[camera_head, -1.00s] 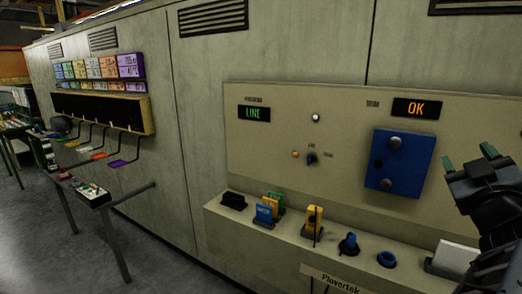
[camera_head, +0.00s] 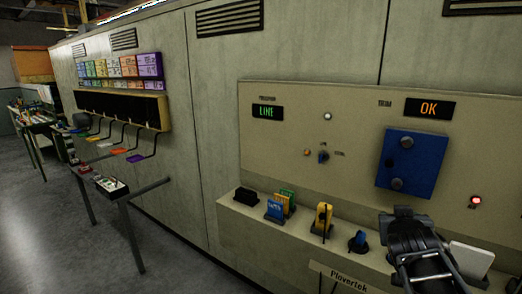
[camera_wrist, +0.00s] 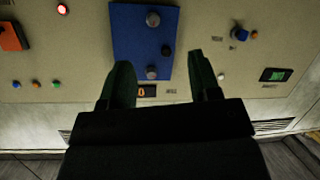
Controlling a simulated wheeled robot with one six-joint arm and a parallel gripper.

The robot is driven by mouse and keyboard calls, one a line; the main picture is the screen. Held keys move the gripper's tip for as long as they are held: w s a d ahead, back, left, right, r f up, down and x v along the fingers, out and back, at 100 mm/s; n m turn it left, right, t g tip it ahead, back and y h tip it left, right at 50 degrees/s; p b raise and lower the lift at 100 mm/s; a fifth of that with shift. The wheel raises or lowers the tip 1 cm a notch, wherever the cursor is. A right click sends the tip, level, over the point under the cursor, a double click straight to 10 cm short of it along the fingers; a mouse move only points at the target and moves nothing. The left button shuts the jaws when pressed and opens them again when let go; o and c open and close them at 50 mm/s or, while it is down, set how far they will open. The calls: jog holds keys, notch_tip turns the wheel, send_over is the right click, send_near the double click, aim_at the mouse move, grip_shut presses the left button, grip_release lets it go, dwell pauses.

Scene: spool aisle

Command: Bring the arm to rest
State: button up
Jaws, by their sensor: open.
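My gripper shows in the wrist view (camera_wrist: 162,85) as two dark green fingers set wide apart, with nothing between them but the view of the panel behind. In the head view my dark arm and wrist stand at the lower right, in front of the panel shelf; the fingertips cannot be made out there. A blue plate with knobs (camera_head: 424,165) is on the panel above my wrist, and it also shows in the wrist view (camera_wrist: 130,45). No contact between my gripper and the panel can be seen.
Displays read LINE (camera_head: 267,112) and OK (camera_head: 430,108). A rack with coloured hooks (camera_head: 110,108) and open floor lie left.

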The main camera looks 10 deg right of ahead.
jog(key=s+a+f+n+g+y, duration=0.2)
jog(key=s+a+f+g+y, duration=0.2)
jog(key=a+f, duration=0.3)
jog(key=s+a+f+n+g+y, duration=0.2)
jog(key=a+f, duration=0.5)
jog(key=a, duration=0.7)
jog(key=shift+s+f+g+y, duration=0.4)
jog(key=shift+s+g+y, duration=0.5)
jog(key=shift+g+y, duration=0.15)
jog(key=shift+c, duration=0.4)
